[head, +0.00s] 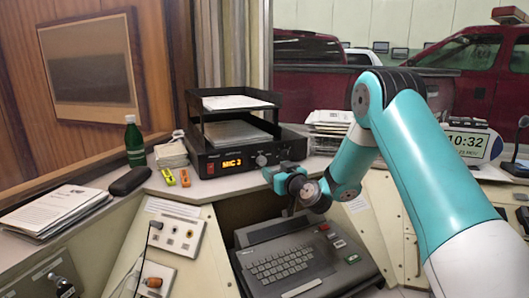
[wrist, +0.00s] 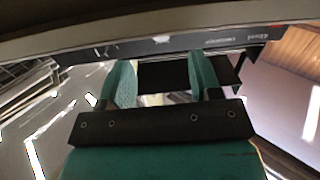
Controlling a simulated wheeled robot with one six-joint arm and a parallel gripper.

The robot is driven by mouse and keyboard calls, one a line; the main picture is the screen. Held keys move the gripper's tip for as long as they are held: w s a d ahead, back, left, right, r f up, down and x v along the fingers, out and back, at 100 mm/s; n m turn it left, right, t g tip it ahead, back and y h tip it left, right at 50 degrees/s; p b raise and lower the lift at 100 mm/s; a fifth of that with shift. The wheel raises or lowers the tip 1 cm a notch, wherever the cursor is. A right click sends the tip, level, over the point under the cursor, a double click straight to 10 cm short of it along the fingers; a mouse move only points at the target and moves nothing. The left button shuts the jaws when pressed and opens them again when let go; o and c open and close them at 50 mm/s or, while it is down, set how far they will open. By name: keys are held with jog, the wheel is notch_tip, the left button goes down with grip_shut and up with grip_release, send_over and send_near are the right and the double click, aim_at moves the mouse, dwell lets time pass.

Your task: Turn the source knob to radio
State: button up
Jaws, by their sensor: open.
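The source unit (head: 222,164) is a black box on the counter with an orange display (head: 233,162) that seems to read "MIC 3". A round knob (head: 261,160) sits on its front, right of the display, with a smaller control farther right. Which position the knob points to is too small to tell. My gripper (head: 269,174) is just below and in front of the knob, apart from it as far as I can tell. In the wrist view its two teal fingers (wrist: 163,82) are spread with nothing clearly held. The knob is not distinguishable there.
Black stacked trays (head: 236,104) with papers stand on the unit. A grey keyboard terminal (head: 300,262) is below my gripper.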

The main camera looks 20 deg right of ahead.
aim_at(263, 162)
jog(key=w+p, duration=0.1)
jog(key=w, duration=0.4)
jog(key=w+p, duration=0.1)
jog(key=w, duration=0.1)
jog(key=shift+w+a+p, duration=0.15)
jog(key=shift+a+p, duration=0.15)
